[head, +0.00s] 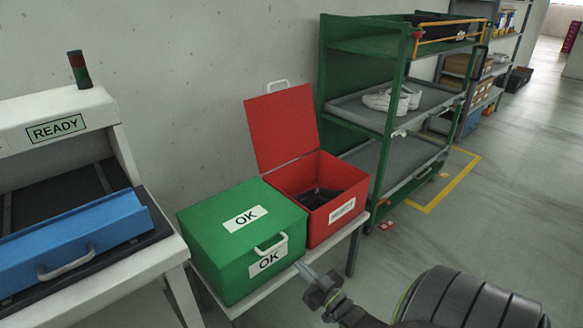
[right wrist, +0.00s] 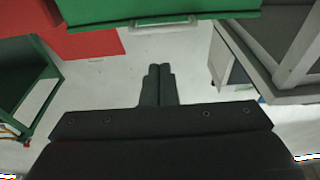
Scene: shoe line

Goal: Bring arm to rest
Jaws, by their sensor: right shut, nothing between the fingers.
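My right gripper (head: 307,273) reaches in from the lower right in the head view, in front of the green and red boxes. In the right wrist view its two dark fingers (right wrist: 159,72) are together with nothing between them. The green box (head: 238,240), marked OK, has its lid shut. It also shows at the top of the right wrist view (right wrist: 150,8). The red box (head: 333,215) beside it has its lid (head: 281,127) raised, with dark things inside. My left gripper is not in view.
Both boxes stand on a low table (head: 350,233). A machine with a READY sign (head: 56,128) and a blue flap (head: 70,245) stands at left. A green rack (head: 366,150) holds white shoes (head: 385,101) behind. Open floor (head: 480,235) lies to the right.

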